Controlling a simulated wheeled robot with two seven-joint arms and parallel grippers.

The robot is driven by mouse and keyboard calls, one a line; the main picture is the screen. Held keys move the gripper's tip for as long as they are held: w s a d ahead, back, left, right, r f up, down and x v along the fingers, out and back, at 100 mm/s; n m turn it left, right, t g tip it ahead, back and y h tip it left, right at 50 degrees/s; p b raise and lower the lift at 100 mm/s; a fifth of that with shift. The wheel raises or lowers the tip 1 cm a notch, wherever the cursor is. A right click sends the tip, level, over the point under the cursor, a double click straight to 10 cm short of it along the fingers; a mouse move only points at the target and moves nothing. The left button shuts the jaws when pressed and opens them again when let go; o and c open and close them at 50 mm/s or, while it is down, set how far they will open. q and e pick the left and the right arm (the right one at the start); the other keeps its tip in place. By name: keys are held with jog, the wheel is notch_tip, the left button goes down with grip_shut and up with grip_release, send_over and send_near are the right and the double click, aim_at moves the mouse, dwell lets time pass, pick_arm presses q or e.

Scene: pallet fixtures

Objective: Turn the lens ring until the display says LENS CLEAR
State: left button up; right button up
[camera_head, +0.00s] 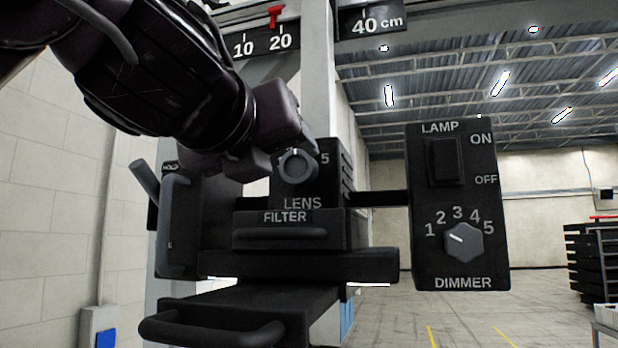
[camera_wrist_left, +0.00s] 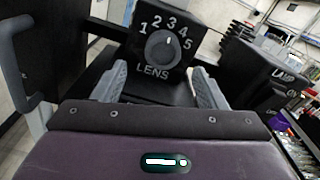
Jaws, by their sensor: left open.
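The lens ring (camera_head: 298,167) is a round grey knob on a black box marked LENS, facing me. In the left wrist view the lens ring (camera_wrist_left: 163,48) shows whole, with numbers 1 to 5 around its top; its white mark points up near 3. My left gripper (camera_head: 283,158) comes in from the upper left and hides most of the numbers in the head view. In the wrist view my left gripper (camera_wrist_left: 160,88) is open and empty, its grey fingers apart, below and either side of the knob. No display text is visible. My right gripper is not in view.
A panel (camera_head: 425,265) at right carries a LAMP switch (camera_head: 445,161) and a DIMMER knob (camera_head: 463,240). Below the lens box is a FILTER drawer handle (camera_head: 280,233). A HOLD handle (camera_head: 178,225) stands at left. A cm scale (camera_head: 262,42) with red pointer (camera_head: 275,14) is above.

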aim_at(294, 164)
pick_arm(q)
jog(key=shift+w+d+r+p, duration=0.1)
jog(key=shift+d+r+p, duration=0.1)
jog(key=shift+r+p, duration=0.3)
jog(key=w+p, duration=0.1)
jog(key=p, duration=0.1)
jog(key=shift+w+d+r+p, duration=0.15)
jog(key=shift+w+r+p, duration=0.05)
jog(key=shift+w+p, duration=0.15)
jog(key=x, duration=0.2)
jog(key=p+x, duration=0.1)
jog(key=shift+w+d+f, duration=0.1)
jog(key=shift+f, duration=0.2)
jog(key=shift+w+d+f, duration=0.1)
jog(key=shift+w+f, duration=0.05)
jog(key=shift+w, duration=0.2)
jog(key=shift+s, duration=0.35)
jog(key=shift+c, duration=1.3)
jog(key=c, duration=0.5)
jog(key=shift+c, duration=1.2)
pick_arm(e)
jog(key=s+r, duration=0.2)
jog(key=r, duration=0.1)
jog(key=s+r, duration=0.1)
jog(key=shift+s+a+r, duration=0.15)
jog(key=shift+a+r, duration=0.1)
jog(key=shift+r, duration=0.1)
